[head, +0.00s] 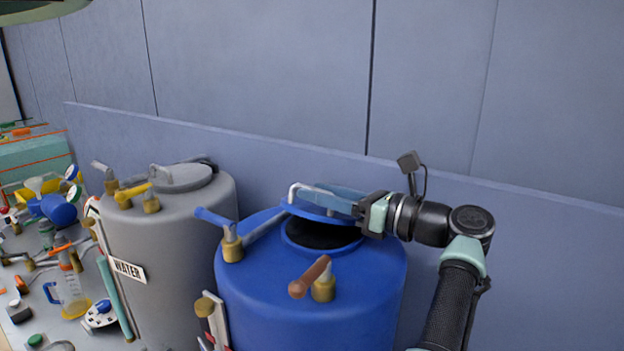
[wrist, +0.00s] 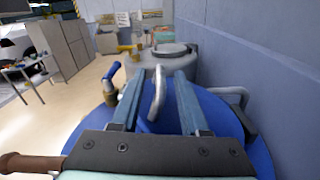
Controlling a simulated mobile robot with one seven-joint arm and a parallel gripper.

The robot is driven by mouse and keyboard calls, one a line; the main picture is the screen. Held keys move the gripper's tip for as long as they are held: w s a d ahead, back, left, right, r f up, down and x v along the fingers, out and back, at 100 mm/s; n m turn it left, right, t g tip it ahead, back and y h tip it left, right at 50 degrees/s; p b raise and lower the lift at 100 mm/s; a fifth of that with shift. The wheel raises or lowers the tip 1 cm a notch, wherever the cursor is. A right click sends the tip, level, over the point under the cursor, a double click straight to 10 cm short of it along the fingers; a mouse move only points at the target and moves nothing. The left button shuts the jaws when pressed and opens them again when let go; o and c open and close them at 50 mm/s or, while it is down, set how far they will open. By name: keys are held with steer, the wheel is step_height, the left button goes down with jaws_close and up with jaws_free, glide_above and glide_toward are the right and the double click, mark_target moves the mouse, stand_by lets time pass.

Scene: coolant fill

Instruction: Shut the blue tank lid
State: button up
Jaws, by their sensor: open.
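The blue tank (head: 310,290) stands at the lower centre of the head view. Its blue lid (head: 318,214) is tilted up above the dark round opening (head: 318,234), so the tank is part open. A pale bent lid handle (head: 296,190) sticks up from the lid. My gripper (head: 318,190) reaches over the lid from the right. It is open, with its blue fingers pointing left. In the wrist view the handle (wrist: 158,95) shows between the two spread fingers; whether either finger touches it, I cannot tell. The gripper partly hides the lid.
A brown-handled valve (head: 312,278) and a blue-handled valve (head: 225,232) rise from the blue tank's top. A grey tank (head: 165,240) labelled WATER stands at left, with a cluttered table (head: 70,325) beyond it. A blue-grey panel wall (head: 260,160) runs close behind.

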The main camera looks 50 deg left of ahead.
steer(key=shift+x, duration=1.1)
jaws_close()
stand_by(0.7)
